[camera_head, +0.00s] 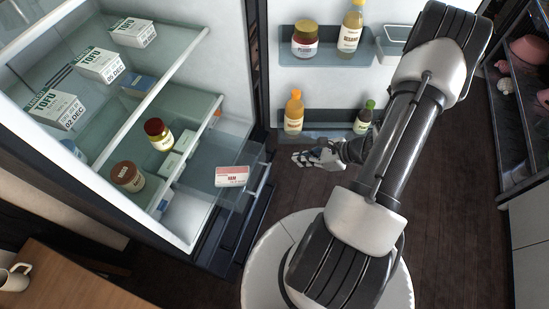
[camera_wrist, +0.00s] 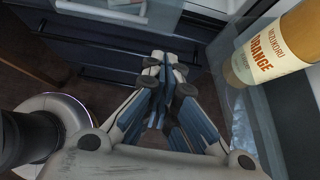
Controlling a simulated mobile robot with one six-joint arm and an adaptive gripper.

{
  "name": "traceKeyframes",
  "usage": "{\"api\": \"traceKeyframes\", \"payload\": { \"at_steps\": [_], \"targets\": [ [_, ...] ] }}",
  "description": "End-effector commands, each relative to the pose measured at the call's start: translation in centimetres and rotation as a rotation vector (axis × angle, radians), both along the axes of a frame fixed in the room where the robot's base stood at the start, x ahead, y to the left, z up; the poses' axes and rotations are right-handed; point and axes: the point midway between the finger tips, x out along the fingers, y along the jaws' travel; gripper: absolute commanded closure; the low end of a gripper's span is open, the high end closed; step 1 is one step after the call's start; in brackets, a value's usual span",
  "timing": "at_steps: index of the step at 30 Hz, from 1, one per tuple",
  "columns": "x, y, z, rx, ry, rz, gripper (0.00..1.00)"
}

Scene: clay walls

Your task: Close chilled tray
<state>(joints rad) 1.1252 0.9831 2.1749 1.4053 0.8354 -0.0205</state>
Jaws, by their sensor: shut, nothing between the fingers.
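The chilled tray (camera_head: 200,172) is a clear, shallow drawer low in the open fridge. It sticks out past the shelves above it, and a white and red ham pack (camera_head: 232,176) lies in it. Part of a pale tray front (camera_wrist: 135,14) shows at the top of the wrist view. My gripper (camera_head: 298,158) is shut and empty, to the right of the tray front and apart from it in the head view. Its fingertips also show in the wrist view (camera_wrist: 166,66), over the dark drawer fronts.
The open fridge door is close on the right, with an orange bottle (camera_head: 293,113) and a green-capped bottle (camera_head: 365,117) in its lower rack (camera_head: 322,124). Dark lower drawers (camera_wrist: 100,50) lie under the tray. Shelves above hold tofu boxes (camera_head: 100,65) and jars. Floor is clear at right.

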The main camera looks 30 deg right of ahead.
Motion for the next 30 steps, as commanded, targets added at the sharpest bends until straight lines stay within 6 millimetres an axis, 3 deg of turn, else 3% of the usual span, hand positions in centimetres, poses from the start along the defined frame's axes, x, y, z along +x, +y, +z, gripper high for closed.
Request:
{"api": "traceKeyframes", "payload": {
  "at_steps": [10, 18, 30],
  "targets": [
    [4.5, 3.5, -5.3, 0.001, 0.002, 0.008, 1.0],
    [7.3, 5.4, -5.0, -0.001, 0.0, 0.006, 1.0],
    [7.7, 5.6, -4.9, -0.001, -0.001, 0.003, 1.0]
  ]
}}
